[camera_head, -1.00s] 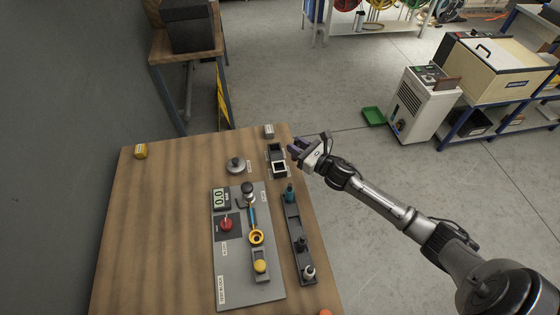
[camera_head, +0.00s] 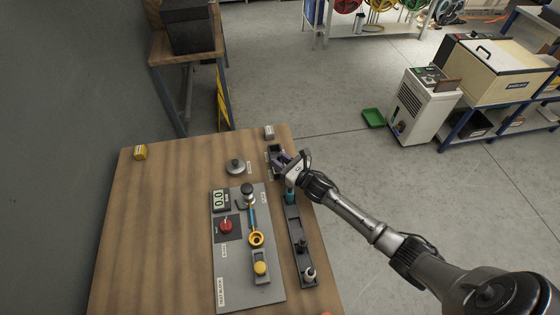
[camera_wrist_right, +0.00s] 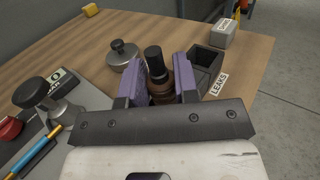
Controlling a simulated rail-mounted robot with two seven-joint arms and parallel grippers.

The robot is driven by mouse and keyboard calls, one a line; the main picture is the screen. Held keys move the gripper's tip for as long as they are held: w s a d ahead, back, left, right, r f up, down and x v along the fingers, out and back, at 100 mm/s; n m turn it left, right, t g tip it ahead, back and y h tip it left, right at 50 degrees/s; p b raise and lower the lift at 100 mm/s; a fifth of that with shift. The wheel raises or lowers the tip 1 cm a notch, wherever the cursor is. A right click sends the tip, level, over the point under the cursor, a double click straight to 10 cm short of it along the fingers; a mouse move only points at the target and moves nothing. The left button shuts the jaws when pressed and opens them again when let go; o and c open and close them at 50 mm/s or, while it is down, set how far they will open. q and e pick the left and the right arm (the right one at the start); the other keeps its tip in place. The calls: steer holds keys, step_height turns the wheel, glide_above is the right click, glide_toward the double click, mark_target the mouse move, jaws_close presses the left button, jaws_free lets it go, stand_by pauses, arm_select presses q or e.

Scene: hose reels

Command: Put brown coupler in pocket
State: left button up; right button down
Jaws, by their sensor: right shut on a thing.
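My right gripper (camera_head: 283,163) is shut on the brown coupler (camera_wrist_right: 160,87), which stands roughly upright between the purple fingers in the right wrist view, its black top above them. In the head view the gripper hides the coupler. The dark pocket box (camera_head: 275,149) sits at the table's far right, partly covered by the gripper. In the wrist view the box (camera_wrist_right: 208,60) is just beyond and right of the coupler, with a "LEAKS" label by it. The coupler's lower end is hidden, so I cannot tell its height over the box. My left gripper is not in view.
A rack (camera_head: 295,222) with a teal coupler (camera_head: 290,196) and others runs along the table's right edge. The test block (camera_head: 233,287) lies left of it. A round metal weight (camera_head: 236,167) and a small grey block (camera_head: 269,132) stand nearby. The table's left half is mostly clear.

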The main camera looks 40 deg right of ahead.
steer(key=shift+f, duration=0.1)
steer(key=c, duration=0.9)
jaws_free()
steer(key=shift+o, duration=0.2)
steer(key=shift+r, duration=0.2)
steer(key=shift+s+d+f, duration=0.1)
steer(key=shift+s+f, duration=0.05)
steer(key=shift+s, duration=0.25)
steer(key=s, duration=0.3)
steer(key=s+d, duration=0.1)
steer(key=s, duration=0.7)
steer(key=shift+d, duration=0.35)
